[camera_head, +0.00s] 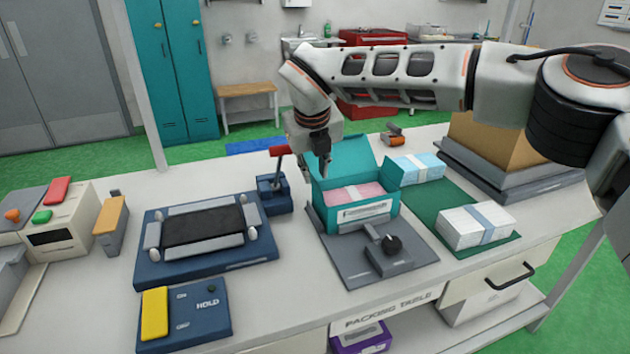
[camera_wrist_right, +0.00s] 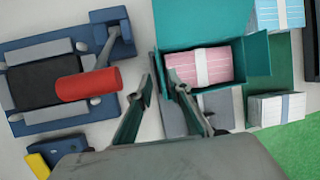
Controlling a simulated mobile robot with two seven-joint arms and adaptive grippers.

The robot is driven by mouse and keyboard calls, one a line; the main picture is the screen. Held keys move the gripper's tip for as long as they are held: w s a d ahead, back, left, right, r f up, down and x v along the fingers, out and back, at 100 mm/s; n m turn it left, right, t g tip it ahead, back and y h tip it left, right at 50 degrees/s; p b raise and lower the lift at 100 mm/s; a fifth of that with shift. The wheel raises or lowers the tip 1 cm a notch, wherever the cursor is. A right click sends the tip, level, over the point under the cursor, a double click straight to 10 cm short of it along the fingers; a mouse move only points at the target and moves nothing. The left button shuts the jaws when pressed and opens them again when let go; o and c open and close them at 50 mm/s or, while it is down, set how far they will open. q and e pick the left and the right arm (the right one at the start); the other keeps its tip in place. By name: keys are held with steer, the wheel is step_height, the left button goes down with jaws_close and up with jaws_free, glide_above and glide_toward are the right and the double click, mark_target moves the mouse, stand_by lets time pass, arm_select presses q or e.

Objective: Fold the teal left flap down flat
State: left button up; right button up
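The teal box (camera_head: 350,215) is open and holds a pink banded mask stack (camera_head: 352,193). The stack also shows in the right wrist view (camera_wrist_right: 198,67). Its teal left flap (camera_head: 310,168) seems to stand up along the box's left side, partly hidden by my right gripper (camera_head: 323,168). The back flap (camera_head: 348,155) is raised, and another teal panel (camera_wrist_right: 258,68) stands on the right. In the right wrist view my right gripper (camera_wrist_right: 165,84) has its fingers apart with nothing visibly held, over the box's left edge; I cannot tell if it touches the flap. My left gripper is out of view.
A blue fixture (camera_head: 205,235) with a red-handled lever (camera_head: 279,151) stands left of the box. A grey plate with a black knob (camera_head: 391,243) lies in front. Blue (camera_head: 415,168) and white (camera_head: 475,225) mask stacks lie right, near a cardboard box (camera_head: 495,145).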

mark_target(315, 180)
steer(key=x, duration=0.4)
steer(key=shift+f+b, duration=0.2)
steer(key=shift+b, duration=0.2)
steer(key=shift+f, duration=0.1)
steer(key=shift+w, duration=0.1)
jaws_close()
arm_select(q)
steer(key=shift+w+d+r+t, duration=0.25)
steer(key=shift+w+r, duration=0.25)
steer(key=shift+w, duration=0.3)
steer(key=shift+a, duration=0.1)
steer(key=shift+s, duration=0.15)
arm_select(e)
steer(key=shift+d, duration=0.1)
